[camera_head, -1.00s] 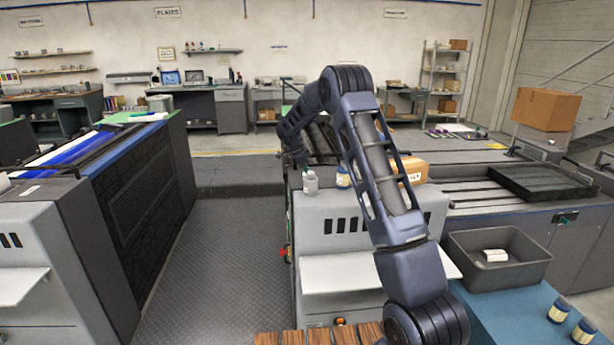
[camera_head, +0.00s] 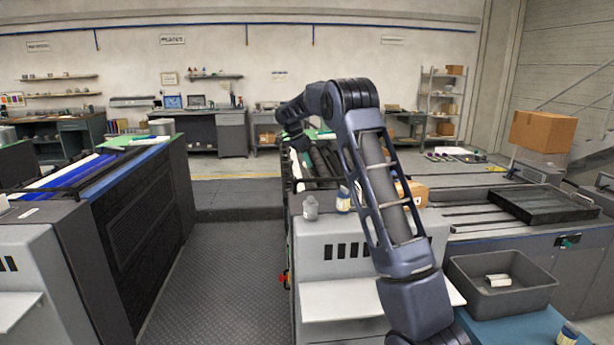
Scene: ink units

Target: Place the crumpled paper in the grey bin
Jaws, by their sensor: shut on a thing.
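My gripper (camera_head: 300,145) is at the far end of my arm, above the back of the grey machine's top. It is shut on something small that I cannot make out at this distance. A grey bin (camera_head: 535,292), open-topped and rectangular, stands at the lower right, well away from my gripper. A small white piece (camera_head: 497,281) lies on the bin's floor; I cannot tell whether it is paper. I cannot clearly make out crumpled paper anywhere else.
A grey jar (camera_head: 310,208) and a yellow-and-white jar (camera_head: 343,201) stand on the machine below my gripper. A cardboard box (camera_head: 413,192) is behind my forearm. A blue surface (camera_head: 510,330) bears the bin and another jar (camera_head: 567,335). A dark tray (camera_head: 545,205) lies behind the bin.

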